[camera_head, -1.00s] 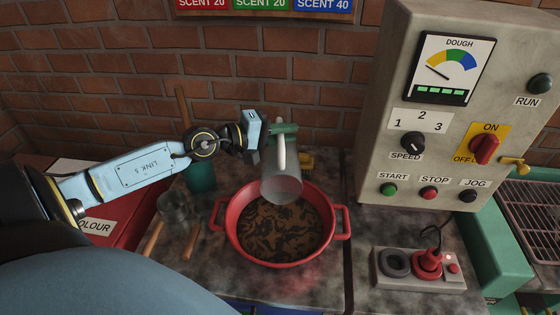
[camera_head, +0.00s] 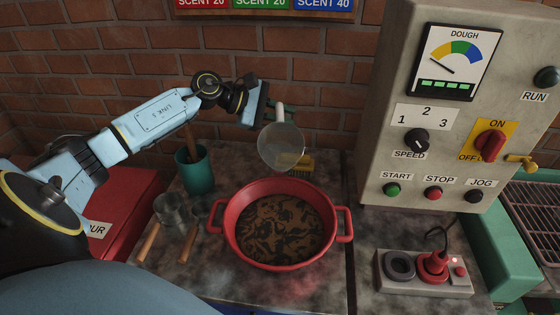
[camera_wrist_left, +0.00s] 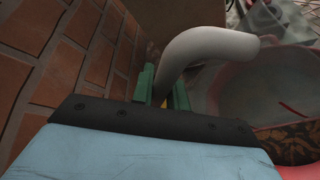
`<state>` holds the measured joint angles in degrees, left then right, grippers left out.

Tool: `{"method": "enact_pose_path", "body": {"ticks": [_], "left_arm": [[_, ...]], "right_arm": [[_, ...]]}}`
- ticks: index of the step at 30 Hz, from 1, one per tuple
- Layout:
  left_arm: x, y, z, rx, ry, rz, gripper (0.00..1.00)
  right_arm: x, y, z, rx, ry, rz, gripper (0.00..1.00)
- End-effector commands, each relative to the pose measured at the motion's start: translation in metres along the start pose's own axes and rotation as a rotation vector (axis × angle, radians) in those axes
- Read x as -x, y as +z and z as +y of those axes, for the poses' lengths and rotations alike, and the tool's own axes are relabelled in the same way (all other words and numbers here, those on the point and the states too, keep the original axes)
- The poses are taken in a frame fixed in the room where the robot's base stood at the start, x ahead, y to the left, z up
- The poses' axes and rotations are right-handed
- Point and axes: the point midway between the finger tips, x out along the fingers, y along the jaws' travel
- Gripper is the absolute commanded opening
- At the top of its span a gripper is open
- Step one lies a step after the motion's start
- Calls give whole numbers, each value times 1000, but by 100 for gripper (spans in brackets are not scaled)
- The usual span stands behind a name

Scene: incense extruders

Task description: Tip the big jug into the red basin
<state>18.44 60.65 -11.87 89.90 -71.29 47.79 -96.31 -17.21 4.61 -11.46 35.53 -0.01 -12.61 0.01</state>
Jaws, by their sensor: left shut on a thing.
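The big jug (camera_head: 281,148) is grey and see-through, with a pale handle (camera_wrist_left: 215,45). My left gripper (camera_head: 282,113) is shut on that handle, its green fingers (camera_wrist_left: 163,90) on either side of it in the left wrist view. The jug is held tilted in the air, a round end facing the head camera, above and behind the far rim of the red basin (camera_head: 231,236). I cannot tell if anything is in the jug. The basin stands on the worktop with brown, dark-streaked contents. My right gripper is not in view.
A green pot (camera_head: 196,172) holding a wooden handle and small grey cups (camera_head: 172,210) with wooden handles stand left of the basin. A yellow item (camera_head: 296,164) lies behind it. The control cabinet (camera_head: 385,125) and a switch box (camera_head: 425,272) are at right. A brick wall closes the back.

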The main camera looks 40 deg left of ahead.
Motion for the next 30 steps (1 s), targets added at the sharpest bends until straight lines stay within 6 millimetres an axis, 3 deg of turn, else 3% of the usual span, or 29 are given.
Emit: {"method": "enact_pose_path", "body": {"ticks": [7,15,21,30], "left_arm": [[-5,-10,-2,179,-73,-40,0],[-21,-28,-40,522,-216,-114,0],[-26,-32,-56,636,-266,-139,0],[-17,-18,-43,645,-268,-140,0]], "right_arm": [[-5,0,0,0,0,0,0],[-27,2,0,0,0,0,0],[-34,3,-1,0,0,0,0],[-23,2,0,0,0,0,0]]}}
